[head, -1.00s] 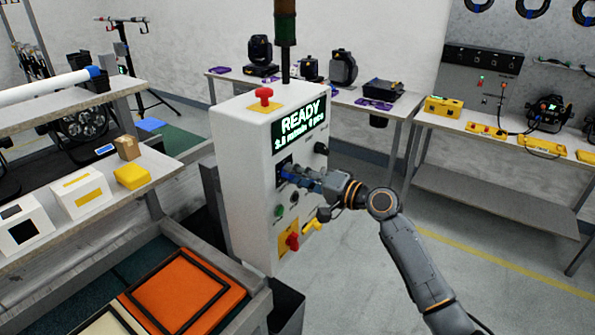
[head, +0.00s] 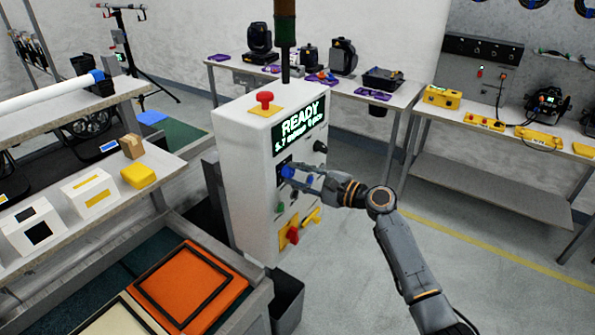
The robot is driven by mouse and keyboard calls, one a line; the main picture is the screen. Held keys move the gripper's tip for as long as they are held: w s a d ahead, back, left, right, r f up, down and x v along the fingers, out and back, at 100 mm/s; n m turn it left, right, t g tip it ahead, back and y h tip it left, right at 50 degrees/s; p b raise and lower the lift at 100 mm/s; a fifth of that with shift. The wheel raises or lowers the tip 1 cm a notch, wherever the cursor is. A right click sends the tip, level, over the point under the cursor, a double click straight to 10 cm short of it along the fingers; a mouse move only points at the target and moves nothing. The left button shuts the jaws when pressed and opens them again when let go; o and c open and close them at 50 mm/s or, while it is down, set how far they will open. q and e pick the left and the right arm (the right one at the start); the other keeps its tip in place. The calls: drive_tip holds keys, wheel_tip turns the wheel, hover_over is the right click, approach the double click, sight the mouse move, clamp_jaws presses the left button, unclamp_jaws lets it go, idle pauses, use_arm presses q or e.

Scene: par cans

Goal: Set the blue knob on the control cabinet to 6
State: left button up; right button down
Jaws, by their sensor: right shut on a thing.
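The white control cabinet (head: 245,165) stands in the middle of the head view. Its green display (head: 301,124) reads READY, with a smaller line below that seems to start with 5.7. The blue knob (head: 287,171) is on the cabinet's front face below the display, partly covered by my fingers. My right gripper (head: 296,174) reaches in from the right and is shut on the blue knob. The knob's scale and pointer are too small and too covered to read. My left gripper is not in view.
A black knob (head: 320,146), a green button (head: 280,207), a red knob (head: 292,235) and a yellow handle (head: 311,217) sit close around the blue knob. A red mushroom button (head: 265,98) is on top. Open floor lies right of the cabinet.

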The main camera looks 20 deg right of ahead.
drive_tip(key=shift+m, duration=0.6)
drive_tip(key=c, duration=1)
unclamp_jaws()
drive_tip(key=shift+c, duration=0.2)
drive_tip(key=shift+s+d, duration=0.1)
drive_tip(key=shift+d, duration=0.05)
drive_tip(key=v, duration=1.1)
drive_tip(key=shift+s+d, duration=0.25)
drive_tip(key=shift+s, duration=0.05)
